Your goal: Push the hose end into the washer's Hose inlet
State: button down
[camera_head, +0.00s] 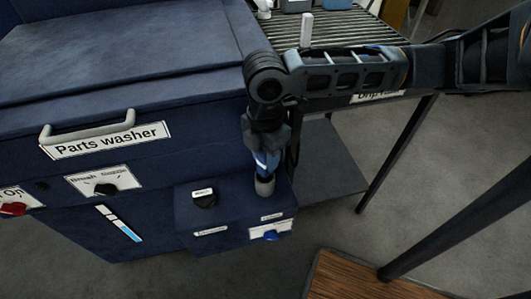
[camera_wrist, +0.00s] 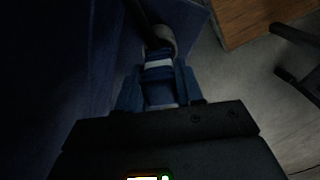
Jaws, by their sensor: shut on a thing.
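My gripper (camera_head: 266,150) points down over the low front box of the parts washer (camera_head: 130,85). In the wrist view, my gripper (camera_wrist: 160,88) is shut on a blue piece with a white band, which looks like the hose end (camera_wrist: 159,66). The hose end (camera_head: 262,160) also shows below the jaws in the head view. Its lower end meets a short grey cylinder (camera_head: 265,186) on top of the box; I cannot tell whether this is the Hose inlet or how far the end sits in it. The inlet's label is too small to read.
A black knob (camera_head: 204,198) stands on the box left of the gripper, and a blue knob (camera_head: 271,236) is on its front. A slatted drip table (camera_head: 340,30) stands behind my arm. A wooden top (camera_head: 365,280) is at the lower right.

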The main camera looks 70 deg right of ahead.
jog(key=shift+f, duration=0.35)
jog(key=c, duration=0.6)
grip_release()
jog(key=shift+c, duration=0.2)
jog(key=shift+r, duration=0.1)
